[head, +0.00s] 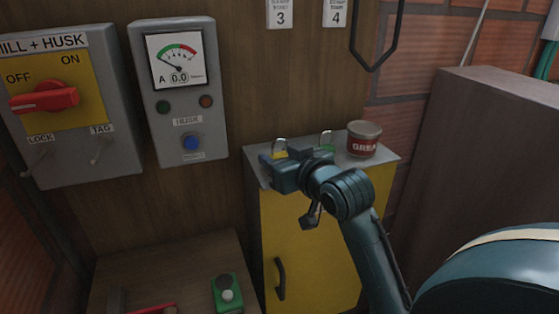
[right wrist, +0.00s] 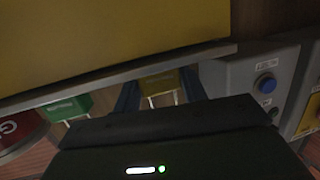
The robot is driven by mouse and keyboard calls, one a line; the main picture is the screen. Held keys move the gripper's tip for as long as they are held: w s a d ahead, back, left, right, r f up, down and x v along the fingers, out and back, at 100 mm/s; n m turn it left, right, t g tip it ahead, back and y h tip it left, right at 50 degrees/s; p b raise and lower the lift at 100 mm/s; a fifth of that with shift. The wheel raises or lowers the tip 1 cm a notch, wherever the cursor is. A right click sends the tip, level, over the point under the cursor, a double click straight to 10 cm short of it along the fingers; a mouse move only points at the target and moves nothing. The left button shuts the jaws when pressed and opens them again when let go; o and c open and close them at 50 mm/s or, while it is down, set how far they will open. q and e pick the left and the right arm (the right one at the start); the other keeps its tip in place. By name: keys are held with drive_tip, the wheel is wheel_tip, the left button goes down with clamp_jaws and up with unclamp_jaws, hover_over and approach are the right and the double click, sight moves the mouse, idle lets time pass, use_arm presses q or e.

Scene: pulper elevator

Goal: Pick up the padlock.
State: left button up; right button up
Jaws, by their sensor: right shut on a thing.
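A yellow padlock (head: 279,153) with a silver shackle is at the left part of the grey top of the yellow cabinet. My right gripper (head: 274,162) reaches it from the front and is shut on it. My left gripper is not in view.
A red grease can (head: 363,140) stands at the right of the cabinet top (head: 388,158). The wooden wall is close behind, with a meter box (head: 180,95) and switch box (head: 75,110) at left. A lower bench holds a green button box (head: 228,292).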

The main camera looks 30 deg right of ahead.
drive_tip(key=c, duration=0.3)
drive_tip(key=shift+c, duration=0.2)
